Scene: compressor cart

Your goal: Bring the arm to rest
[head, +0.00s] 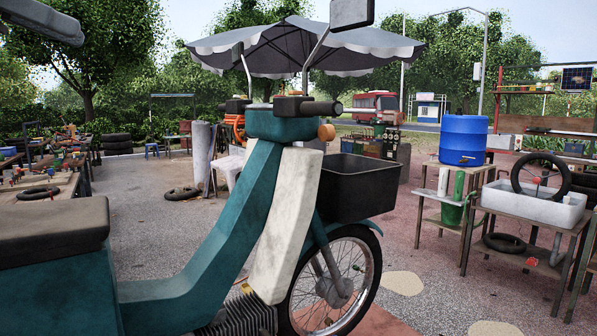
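Part of my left arm with its gripper (68,32) shows as a grey shape in the top left corner, cut off by the picture edge. It is raised high, apart from everything else in view. Its fingers cannot be made out, so I cannot tell whether it is open or shut, and no held thing shows. My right arm and gripper are not in view.
A teal moped (190,265) with a dark seat (52,230) and a black front box (357,188) stands close in front. On the right are a blue barrel (463,140) and a bench with a white basin (530,205). Paved ground lies open beyond the moped.

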